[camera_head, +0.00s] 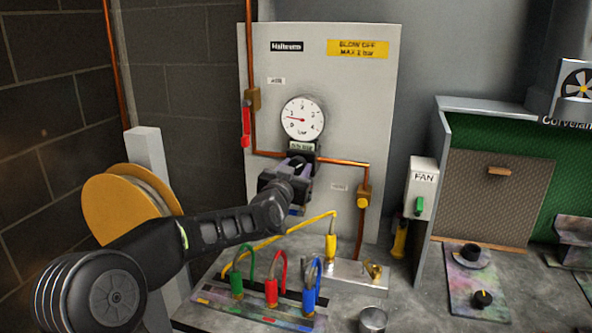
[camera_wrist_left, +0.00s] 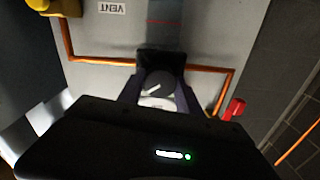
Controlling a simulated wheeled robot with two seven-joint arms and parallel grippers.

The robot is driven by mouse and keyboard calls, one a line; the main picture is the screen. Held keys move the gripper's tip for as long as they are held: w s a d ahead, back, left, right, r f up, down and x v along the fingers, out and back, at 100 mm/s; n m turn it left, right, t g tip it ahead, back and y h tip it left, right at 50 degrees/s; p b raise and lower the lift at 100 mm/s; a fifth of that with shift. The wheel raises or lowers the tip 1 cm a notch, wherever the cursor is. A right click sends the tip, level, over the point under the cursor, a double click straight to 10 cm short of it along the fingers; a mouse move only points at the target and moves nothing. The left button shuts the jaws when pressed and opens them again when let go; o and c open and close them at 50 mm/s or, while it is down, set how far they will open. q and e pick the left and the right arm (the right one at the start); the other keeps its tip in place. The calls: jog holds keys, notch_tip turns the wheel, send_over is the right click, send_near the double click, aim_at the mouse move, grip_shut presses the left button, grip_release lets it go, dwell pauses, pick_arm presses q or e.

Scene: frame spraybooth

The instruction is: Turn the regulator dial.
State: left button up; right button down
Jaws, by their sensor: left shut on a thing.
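The regulator sits on the pale panel (camera_head: 350,100), on the copper pipe just below a round white pressure gauge (camera_head: 302,118). The gauge needle points left, close to the 1. My left gripper (camera_head: 302,170) reaches the regulator from the front and hides most of it in the head view. In the left wrist view, the round grey regulator dial (camera_wrist_left: 158,84) with a pale mark sits between the two fingers of my left gripper (camera_wrist_left: 158,92), which is shut on it. My right gripper is in neither view.
A red lever (camera_head: 246,127) hangs on the left pipe and a yellow knob (camera_head: 363,203) is on the right pipe. Below are coloured hose couplings (camera_head: 270,292) on a rack and a yellow hose (camera_head: 290,232). A fan switch box (camera_head: 420,188) stands at right.

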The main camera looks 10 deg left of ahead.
pick_arm(q)
jog(key=m+b, duration=0.1)
jog(key=m, duration=0.5)
jog(key=shift+m, duration=0.3)
jog(key=m+b, duration=0.2)
jog(key=m, duration=0.2)
jog(key=shift+f+m, duration=0.1)
jog(key=shift+m, duration=0.2)
jog(key=m+b, duration=0.3)
jog(key=m, duration=0.1)
jog(key=shift+f+m+h, duration=0.15)
jog(key=shift+m+h, duration=0.15)
jog(key=m+b, duration=0.3)
jog(key=shift+m+b, duration=0.5)
jog(key=shift+m, duration=0.1)
jog(key=shift+r, duration=0.2)
jog(key=o, duration=1.4)
jog(key=shift+c, duration=0.2)
